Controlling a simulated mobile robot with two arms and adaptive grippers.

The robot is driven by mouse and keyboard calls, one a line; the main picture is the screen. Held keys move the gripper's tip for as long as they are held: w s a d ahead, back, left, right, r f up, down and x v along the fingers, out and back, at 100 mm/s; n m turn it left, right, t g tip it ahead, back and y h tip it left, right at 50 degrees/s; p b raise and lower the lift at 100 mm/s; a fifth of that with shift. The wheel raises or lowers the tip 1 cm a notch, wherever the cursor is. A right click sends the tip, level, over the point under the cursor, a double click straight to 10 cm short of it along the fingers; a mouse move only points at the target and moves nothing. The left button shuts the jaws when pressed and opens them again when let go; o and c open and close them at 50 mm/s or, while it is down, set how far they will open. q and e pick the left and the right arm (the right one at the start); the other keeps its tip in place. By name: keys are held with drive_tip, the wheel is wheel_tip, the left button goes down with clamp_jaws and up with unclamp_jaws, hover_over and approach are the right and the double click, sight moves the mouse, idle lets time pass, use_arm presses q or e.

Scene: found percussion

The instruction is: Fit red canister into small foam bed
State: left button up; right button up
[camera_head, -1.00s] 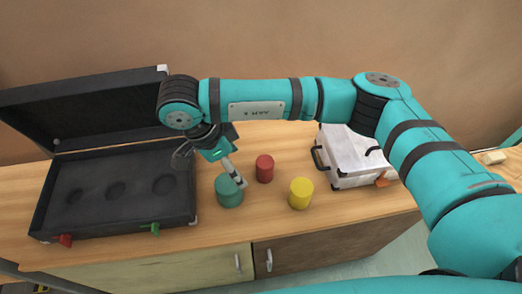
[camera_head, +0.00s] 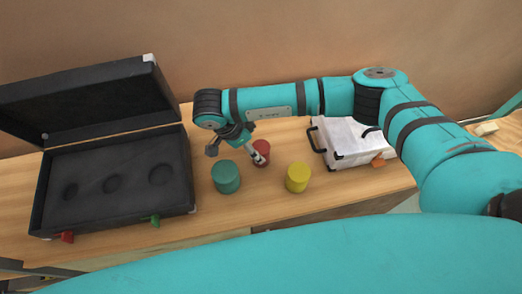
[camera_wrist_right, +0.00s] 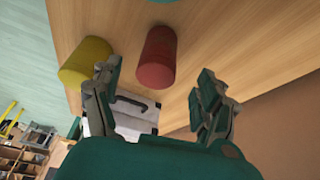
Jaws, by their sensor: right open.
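The red canister (camera_head: 262,147) stands upright on the wooden counter between the green and yellow canisters. My right gripper (camera_head: 255,155) is at it in the head view and partly covers it. In the right wrist view the red canister (camera_wrist_right: 156,58) is ahead of the open, empty fingers (camera_wrist_right: 160,82), with no visible contact. The open black case (camera_head: 110,215) at the left has a dark foam insert with three round beds of differing size. The small foam bed (camera_head: 70,191) is the leftmost one and looks empty. My left gripper is not in view.
A green canister (camera_head: 226,177) and a yellow canister (camera_head: 298,177) stand close on either side of the red one. A white case (camera_head: 350,142) with black handles is at the right. The case lid (camera_head: 90,105) stands raised behind its base.

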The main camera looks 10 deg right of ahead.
sight(259, 147)
drive_tip(key=shift+d+f, duration=0.2)
drive_tip(key=p+x, duration=0.1)
drive_tip(key=x, duration=0.2)
drive_tip(key=shift+d+f+p, duration=0.1)
drive_tip(key=shift+d+p, duration=0.3)
drive_tip(key=shift+d, duration=0.05)
drive_tip(key=shift+d+f, duration=0.2)
drive_tip(key=shift+f, duration=0.45)
drive_tip(key=c, duration=0.8)
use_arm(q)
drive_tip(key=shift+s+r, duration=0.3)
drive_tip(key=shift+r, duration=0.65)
use_arm(e)
drive_tip(key=c, duration=0.5)
drive_tip(key=shift+r, duration=0.1)
